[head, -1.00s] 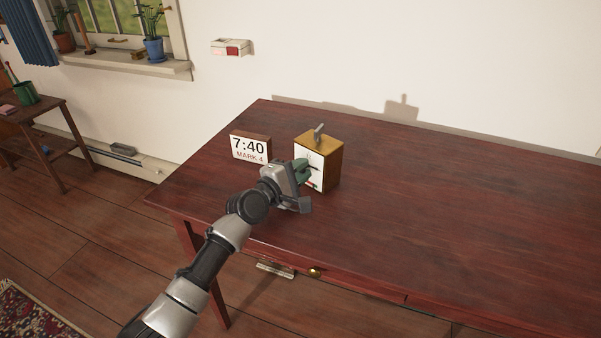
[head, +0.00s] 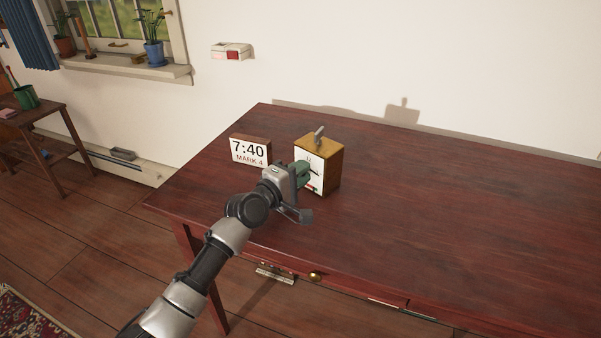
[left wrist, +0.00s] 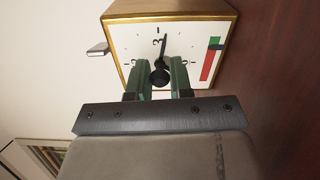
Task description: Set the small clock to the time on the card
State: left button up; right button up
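The small clock (head: 325,170) is a wooden box on the table with a white face, a grey lever on top and a red and green strip low on the face. In the left wrist view its face (left wrist: 130,38) shows sideways, the top to the left; a black hand points near the 3. A black knob (left wrist: 160,76) sits at the face's middle. My left gripper (head: 303,175) is at the face, its green fingers (left wrist: 162,72) close on either side of the knob, with no clear gap seen. The card (head: 249,151) reads 7:40, MARK 4.
The dark red table (head: 430,220) is bare to the right of the clock. A drawer with a brass knob (head: 314,276) is at its front. A red and white wall box (head: 231,51) hangs behind. A side table (head: 35,125) stands far left.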

pick_arm(q)
jog(key=o, duration=0.4)
jog(key=shift+s+a, duration=0.15)
jog(key=p+v, duration=0.1)
jog(key=v, duration=0.9)
jog(key=shift+s+a+p, duration=0.15)
jog(key=shift+s+p, duration=0.05)
jog(key=shift+p, duration=0.15)
pick_arm(e)
jog(key=s+f, duration=0.1)
jog(key=f, duration=0.2)
jog(key=s+f, duration=0.1)
jog(key=f, duration=0.1)
jog(key=shift+s+d, duration=0.2)
jog(key=shift+s, duration=0.15)
